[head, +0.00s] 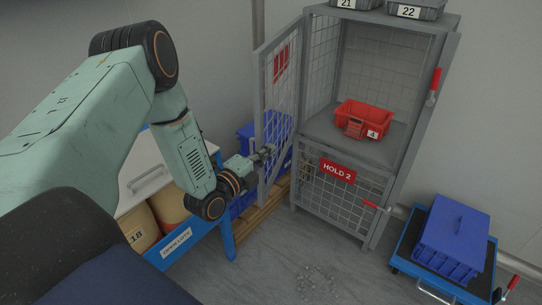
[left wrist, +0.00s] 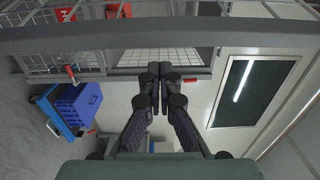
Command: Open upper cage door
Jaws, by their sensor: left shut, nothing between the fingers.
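The upper cage door (head: 262,85) is a grey mesh panel with a red label. It stands swung open to the left of the grey cage (head: 375,160). The upper compartment is open at the front, and a red bin (head: 362,117) marked 4 sits on its shelf. My left gripper (head: 268,151) is at the lower part of the open door. I cannot tell whether it touches the mesh. In the left wrist view its two fingers (left wrist: 160,76) are together with nothing between them. My right gripper is not in view.
The lower door (head: 335,195), labelled HOLD 2, is closed and has a red handle (head: 372,205). A red handle (head: 434,84) is on the right cage post. A blue crate (head: 452,240) sits on a cart at right. A blue-framed bench with drums stands left.

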